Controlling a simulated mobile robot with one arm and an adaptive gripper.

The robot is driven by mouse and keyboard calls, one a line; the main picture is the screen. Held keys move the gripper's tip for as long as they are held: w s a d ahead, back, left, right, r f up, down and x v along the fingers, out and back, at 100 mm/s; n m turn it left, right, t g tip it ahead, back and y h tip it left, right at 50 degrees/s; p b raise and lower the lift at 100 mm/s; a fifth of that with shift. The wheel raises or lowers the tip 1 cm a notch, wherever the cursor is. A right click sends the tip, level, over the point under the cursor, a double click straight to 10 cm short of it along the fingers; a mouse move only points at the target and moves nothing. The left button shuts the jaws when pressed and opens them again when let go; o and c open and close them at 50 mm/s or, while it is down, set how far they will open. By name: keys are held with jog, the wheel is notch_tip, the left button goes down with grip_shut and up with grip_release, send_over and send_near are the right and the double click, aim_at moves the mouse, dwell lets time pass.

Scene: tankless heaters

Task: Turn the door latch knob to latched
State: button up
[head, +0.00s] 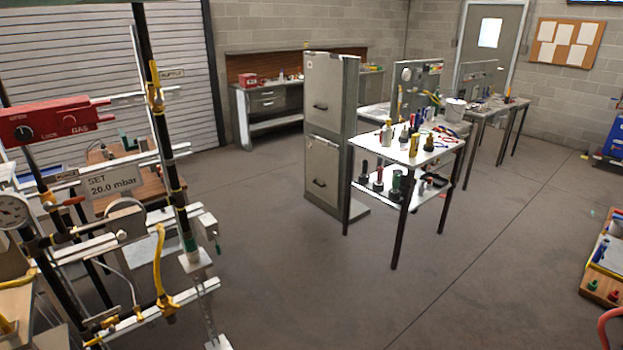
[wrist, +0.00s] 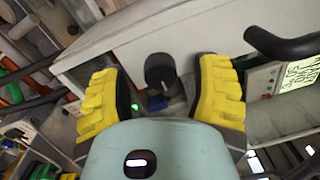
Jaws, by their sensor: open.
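In the wrist view a dark round knob (wrist: 160,71) with a line across its face stands out by a pale grey panel (wrist: 190,28). It looks like the door latch knob, but I see no label on it and cannot read its setting. My gripper (wrist: 159,86) has yellow ribbed fingers, spread wide with one on each side of the knob. A gap shows between the knob and each finger, so the gripper is open and empty. My gripper is not in the head view, and I cannot pick out this knob there.
In the wrist view a thick black bar (wrist: 284,43) juts in at the right, near a label with green print (wrist: 298,74). In the head view a pipe rig with a red gas box (head: 58,120) fills the left. Open floor (head: 290,270) lies between it and a tool table (head: 440,152).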

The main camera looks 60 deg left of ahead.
jog(key=a, duration=1.2)
jog(key=shift+s+f, duration=0.3)
jog(key=shift+s, duration=0.1)
